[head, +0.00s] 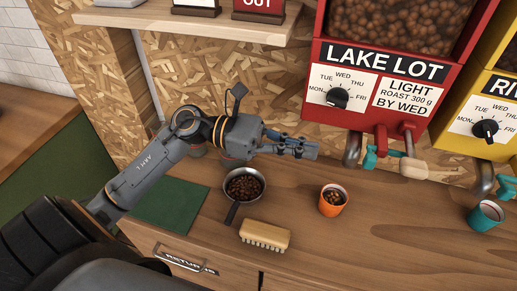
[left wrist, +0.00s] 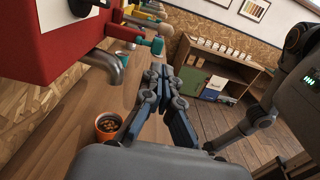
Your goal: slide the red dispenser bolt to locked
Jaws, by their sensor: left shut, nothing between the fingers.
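The red dispenser (head: 372,72) labelled LAKE LOT hangs at the upper right in the head view. Its red body (left wrist: 55,38) fills the upper left of the left wrist view. Below it are a bent metal spout (head: 352,150), a teal piece (head: 370,159) and a pale rounded knob (head: 413,168) under a red stem. I cannot tell which is the bolt or its position. My left gripper (head: 316,150) is shut and empty, to the left of the spout and apart from it. My right gripper is not seen.
Below, an orange cup (head: 333,200) of beans, a brush (head: 265,236) and a small pan of beans (head: 245,186) stand on the wooden counter. A yellow dispenser (head: 489,110) and a teal cup (head: 485,217) are at the right. A shelf (head: 185,17) is above the left arm.

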